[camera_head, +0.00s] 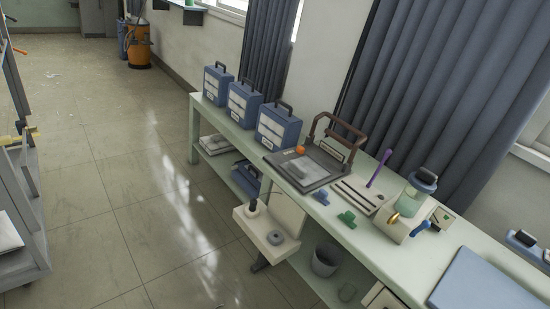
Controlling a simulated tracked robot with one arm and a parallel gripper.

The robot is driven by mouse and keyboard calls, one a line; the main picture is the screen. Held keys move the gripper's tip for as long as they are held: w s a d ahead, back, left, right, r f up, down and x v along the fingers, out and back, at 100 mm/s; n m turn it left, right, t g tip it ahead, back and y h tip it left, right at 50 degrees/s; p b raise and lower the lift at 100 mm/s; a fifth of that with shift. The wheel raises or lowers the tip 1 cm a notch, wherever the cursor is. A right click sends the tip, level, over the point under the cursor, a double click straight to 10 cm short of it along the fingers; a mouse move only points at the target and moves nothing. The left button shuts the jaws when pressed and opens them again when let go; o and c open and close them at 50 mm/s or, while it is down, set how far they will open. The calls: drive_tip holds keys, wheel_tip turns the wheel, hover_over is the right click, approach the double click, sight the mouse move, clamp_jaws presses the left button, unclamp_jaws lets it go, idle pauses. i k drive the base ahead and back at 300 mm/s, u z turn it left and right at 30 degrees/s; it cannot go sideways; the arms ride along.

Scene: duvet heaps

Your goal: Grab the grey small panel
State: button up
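My gripper is not in view. A flat dark grey board (277,163) lies on the long pale green bench (393,262), in front of a brown upright handle frame (341,128). A small light grey panel (306,173) lies on this board. I cannot tell whether this is the grey small panel or whether it is loose. A larger blue-grey panel (487,283) lies flat on the bench at the lower right, cut by the picture edge.
Several blue cases (244,102) stand at the bench's far end. A grey rack (28,235) is at left. The tiled floor (130,210) between is largely clear.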

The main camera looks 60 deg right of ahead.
sight(305, 170)
drive_tip(key=z, duration=0.25)
drive_tip(key=i, duration=1.15)
drive_tip(key=z, duration=1.1)
drive_tip(key=i, duration=0.6)
drive_tip(key=z, duration=0.35)
drive_tip(key=k, duration=0.9)
drive_tip(key=z, duration=0.2)
drive_tip(key=i, duration=0.9)
drive_tip(key=u, duration=0.1)
